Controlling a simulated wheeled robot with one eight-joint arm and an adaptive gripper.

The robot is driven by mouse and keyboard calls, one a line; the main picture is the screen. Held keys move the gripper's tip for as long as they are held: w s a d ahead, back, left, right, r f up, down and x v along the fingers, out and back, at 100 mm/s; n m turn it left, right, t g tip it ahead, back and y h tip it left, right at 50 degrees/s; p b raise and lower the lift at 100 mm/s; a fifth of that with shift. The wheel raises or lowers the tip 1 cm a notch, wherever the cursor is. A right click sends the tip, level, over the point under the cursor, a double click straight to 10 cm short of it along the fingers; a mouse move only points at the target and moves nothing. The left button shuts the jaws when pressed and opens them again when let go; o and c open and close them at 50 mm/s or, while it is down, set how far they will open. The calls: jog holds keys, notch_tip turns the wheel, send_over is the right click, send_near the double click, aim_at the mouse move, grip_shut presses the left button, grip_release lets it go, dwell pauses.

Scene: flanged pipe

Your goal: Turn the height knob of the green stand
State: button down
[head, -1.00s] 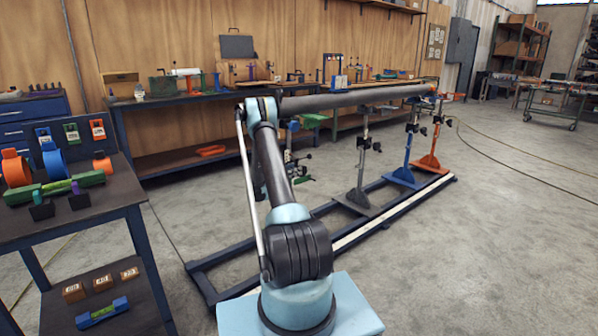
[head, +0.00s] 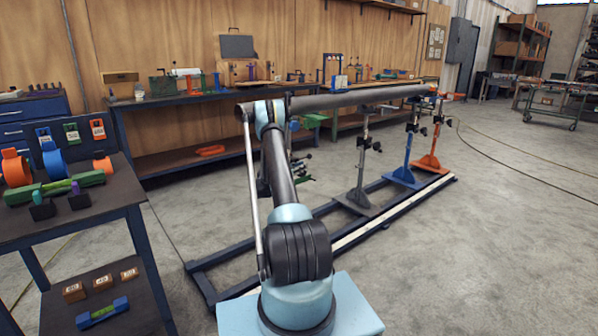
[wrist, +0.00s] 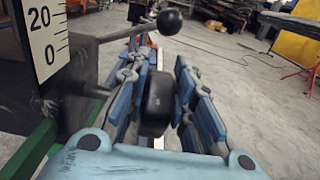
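The green stand is mostly hidden behind my arm in the head view. In the wrist view its green edge (wrist: 36,148) runs along the lower left, below a dark block and a white scale plate (wrist: 46,32) marked 20 and 0. A black knob (wrist: 157,104) sits between the two blue-padded fingers of my gripper (wrist: 168,98). The fingers are apart on either side of it. A gap shows on the right; contact on the left cannot be told. A black ball-ended lever (wrist: 170,20) stands out beyond the knob. My gripper is hidden in the head view.
A long grey pipe (head: 350,98) lies across the stands, including a grey stand (head: 360,175), a blue stand (head: 406,160) and an orange stand (head: 432,145), on a dark floor rail (head: 207,286). A parts table (head: 125,190) is at left.

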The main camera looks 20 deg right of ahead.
jog(key=shift+s+a, duration=0.15)
jog(key=shift+a, duration=0.2)
jog(key=shift+d, duration=0.6)
jog(key=shift+d+g+y, duration=0.2)
jog(key=shift+g+y, duration=0.2)
jog(key=shift+y, duration=0.3)
jog(key=y, duration=0.2)
jog(key=d+g+y, duration=0.1)
jog(key=shift+f+y, duration=0.1)
jog(key=shift+y, duration=0.3)
jog(key=y, duration=0.1)
jog(key=g+y, duration=0.1)
jog(key=y, duration=0.1)
jog(key=f+g+y, duration=0.1)
jog(key=y, duration=0.1)
jog(key=shift+w+d, duration=0.2)
jog(key=shift+d, duration=0.15)
jog(key=c, duration=1.4)
grip_release()
jog(key=shift+o, duration=0.2)
jog(key=shift+w+a, duration=0.1)
